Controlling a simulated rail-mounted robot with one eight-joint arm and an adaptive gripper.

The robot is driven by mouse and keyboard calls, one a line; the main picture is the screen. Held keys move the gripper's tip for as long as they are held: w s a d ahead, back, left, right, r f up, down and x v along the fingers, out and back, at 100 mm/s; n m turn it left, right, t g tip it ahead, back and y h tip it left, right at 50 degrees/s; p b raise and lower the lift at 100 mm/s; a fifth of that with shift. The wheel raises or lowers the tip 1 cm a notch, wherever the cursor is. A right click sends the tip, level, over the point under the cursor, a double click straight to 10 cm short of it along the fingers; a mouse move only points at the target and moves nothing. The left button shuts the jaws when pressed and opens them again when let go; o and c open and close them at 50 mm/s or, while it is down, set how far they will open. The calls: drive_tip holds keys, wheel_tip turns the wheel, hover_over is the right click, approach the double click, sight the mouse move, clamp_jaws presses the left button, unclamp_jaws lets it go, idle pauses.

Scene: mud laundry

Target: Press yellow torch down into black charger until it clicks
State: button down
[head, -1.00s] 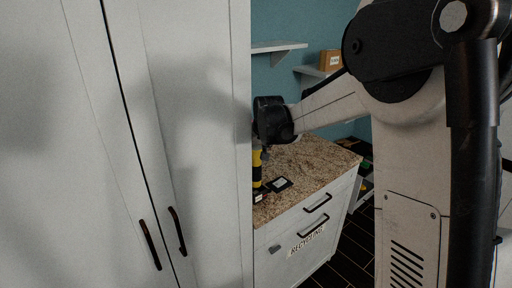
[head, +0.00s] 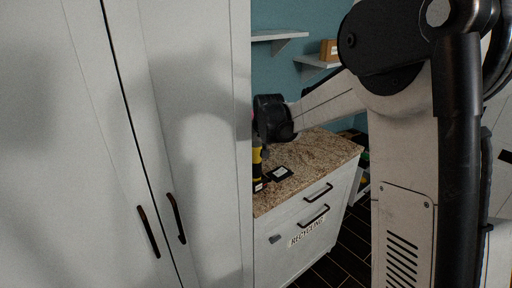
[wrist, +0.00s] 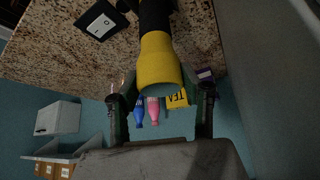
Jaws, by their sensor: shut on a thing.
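The yellow torch (wrist: 160,62) stands between my gripper's fingers in the wrist view, its black part running out at the top edge. My gripper (wrist: 162,92) is shut on it, one finger on each side. In the head view the torch (head: 257,158) shows as a narrow yellow and black strip beside the white cabinet door. A black piece with a white label (head: 258,187) is at its foot, perhaps the black charger. The cabinet door hides part of it, so I cannot tell how deep the torch sits.
A black square with a white panel (head: 280,173) lies on the granite counter (head: 310,155), also in the wrist view (wrist: 98,20). Tall white cabinet doors (head: 180,120) stand close at left. Blue and pink bottles (wrist: 153,110) and a yellow TEA box (wrist: 177,99) show beyond the fingers.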

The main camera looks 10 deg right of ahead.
drive_tip(key=shift+f+b, duration=0.7)
drive_tip(key=shift+f, duration=0.2)
idle(0.5)
drive_tip(key=c, duration=1)
unclamp_jaws()
drive_tip(key=shift+o, duration=0.2)
drive_tip(key=shift+r, duration=0.15)
